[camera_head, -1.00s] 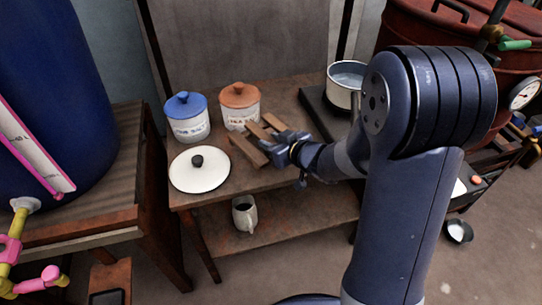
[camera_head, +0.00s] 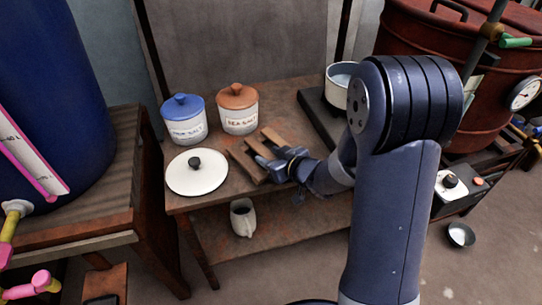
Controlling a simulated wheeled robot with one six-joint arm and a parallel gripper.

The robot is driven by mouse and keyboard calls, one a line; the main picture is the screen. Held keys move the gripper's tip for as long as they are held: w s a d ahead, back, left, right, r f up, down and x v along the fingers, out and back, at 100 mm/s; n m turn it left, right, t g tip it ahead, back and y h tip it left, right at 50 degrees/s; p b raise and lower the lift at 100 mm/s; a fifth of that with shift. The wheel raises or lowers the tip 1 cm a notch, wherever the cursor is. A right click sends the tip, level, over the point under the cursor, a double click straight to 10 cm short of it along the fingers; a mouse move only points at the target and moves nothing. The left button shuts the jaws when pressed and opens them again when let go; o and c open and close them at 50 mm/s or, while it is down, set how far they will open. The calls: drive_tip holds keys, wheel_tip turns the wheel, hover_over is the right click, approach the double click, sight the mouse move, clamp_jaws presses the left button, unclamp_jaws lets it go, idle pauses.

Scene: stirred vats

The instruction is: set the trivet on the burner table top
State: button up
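The trivet (camera_head: 248,165) is a brown wooden piece made of slats. It is at the middle of the burner table top (camera_head: 290,108), in front of the sea-salt jar and right of the white lid. My gripper (camera_head: 272,161) reaches it from the right, with its fingers at the trivet's right side around a slat. It looks shut on the trivet, though the fingertips are partly hidden. The trivet looks level and at or just above the table top; I cannot tell whether it touches.
A blue-lidded jar (camera_head: 185,122) and a brown-lidded jar (camera_head: 239,112) stand behind the trivet. A white lid (camera_head: 197,178) lies left of it. A pot (camera_head: 339,84) stands on a dark plate at the right. A mug (camera_head: 243,219) is on the shelf below.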

drive_tip(key=shift+o, duration=0.6)
drive_tip(key=shift+r, duration=0.3)
drive_tip(key=p+v, duration=0.2)
drive_tip(key=v, duration=1)
drive_tip(key=shift+p, duration=0.4)
drive_tip(key=shift+w+a+f, duration=0.1)
